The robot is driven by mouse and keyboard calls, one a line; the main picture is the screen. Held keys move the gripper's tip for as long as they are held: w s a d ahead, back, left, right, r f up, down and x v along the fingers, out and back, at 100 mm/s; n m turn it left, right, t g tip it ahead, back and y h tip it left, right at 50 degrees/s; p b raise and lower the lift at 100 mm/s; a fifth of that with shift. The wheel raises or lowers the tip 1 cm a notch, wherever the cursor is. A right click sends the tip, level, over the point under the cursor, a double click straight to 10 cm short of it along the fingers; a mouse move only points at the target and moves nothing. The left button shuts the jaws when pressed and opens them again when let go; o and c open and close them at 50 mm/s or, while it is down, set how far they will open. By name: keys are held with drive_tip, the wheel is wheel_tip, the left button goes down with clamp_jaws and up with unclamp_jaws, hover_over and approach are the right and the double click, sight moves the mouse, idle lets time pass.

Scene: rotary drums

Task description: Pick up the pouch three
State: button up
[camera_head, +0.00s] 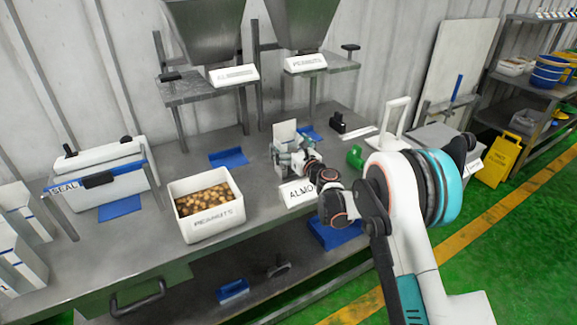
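No label reading "pouch three" can be made out. A pale, upright, pouch-like item (285,131) stands on the steel table, just behind my gripper (284,157). My gripper reaches in low over the table from the right. Its fingers are small and overlap the pale item's lower part, so I cannot tell whether they touch it or are open or shut.
A white bin of nuts labelled "PEANUTS" (209,222) stands left of my gripper. A sealer marked "SEAL" (98,180) is at the left. Two hoppers (205,30) (296,22) rise behind. Blue trays (228,157) and a green scoop-like object (355,156) lie on the table.

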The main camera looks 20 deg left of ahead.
drive_tip(key=c, duration=1.7)
